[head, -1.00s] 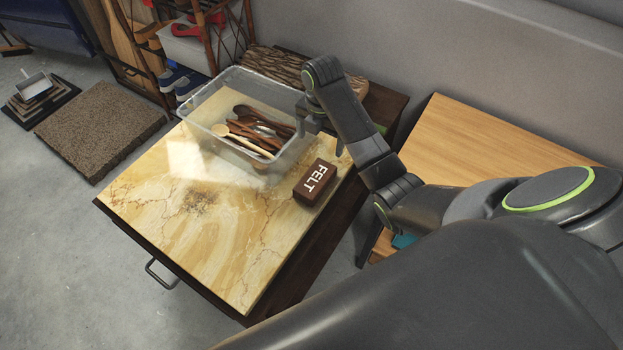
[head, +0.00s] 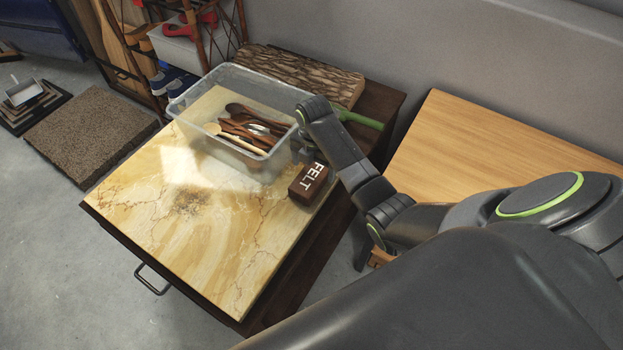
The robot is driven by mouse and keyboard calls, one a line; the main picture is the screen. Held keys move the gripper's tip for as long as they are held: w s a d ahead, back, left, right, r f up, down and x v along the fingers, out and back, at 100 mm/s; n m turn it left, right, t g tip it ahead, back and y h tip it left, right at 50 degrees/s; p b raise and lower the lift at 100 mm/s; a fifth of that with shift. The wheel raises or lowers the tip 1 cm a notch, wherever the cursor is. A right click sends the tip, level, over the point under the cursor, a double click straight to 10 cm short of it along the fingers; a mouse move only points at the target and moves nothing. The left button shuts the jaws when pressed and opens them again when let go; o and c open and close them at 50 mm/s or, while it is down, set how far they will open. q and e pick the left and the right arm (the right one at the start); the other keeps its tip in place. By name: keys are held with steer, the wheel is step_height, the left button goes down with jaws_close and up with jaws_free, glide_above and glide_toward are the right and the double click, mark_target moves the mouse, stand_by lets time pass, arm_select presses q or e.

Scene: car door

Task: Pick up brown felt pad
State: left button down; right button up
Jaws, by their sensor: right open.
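The brown felt pad (head: 308,183), a small dark brown block with white FELT lettering, lies on the marble-patterned tabletop (head: 190,235) near its right edge. My right gripper (head: 305,152) is just beyond the pad's far end, between it and the clear bin. It points down and is open; its fingertips are partly hidden by my own arm, and I cannot tell whether they touch the pad. My left gripper is not in the head view.
A clear plastic bin (head: 222,160) with several wooden spoons (head: 245,128) stands close beside the pad. A bark-textured slab (head: 300,75) lies behind it. A green-handled object (head: 360,119) is behind my right arm. A wooden table (head: 455,135) stands at right. The tabletop's front is clear.

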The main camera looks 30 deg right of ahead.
mark_target(312, 176)
steer(key=shift+w+a+f, duration=0.1)
steer(key=shift+a+f, duration=0.05)
steer(key=shift+f, duration=0.8)
steer(key=shift+a+f, duration=0.1)
steer(key=shift+f, duration=0.85)
steer(key=shift+c, duration=0.3)
steer(key=c, duration=1)
step_height(312, 176, up, 10)
steer(key=shift+r, duration=0.1)
steer(key=o, duration=0.5)
steer(key=shift+c, duration=0.2)
steer(key=c, duration=0.4)
steer(key=shift+o, duration=0.2)
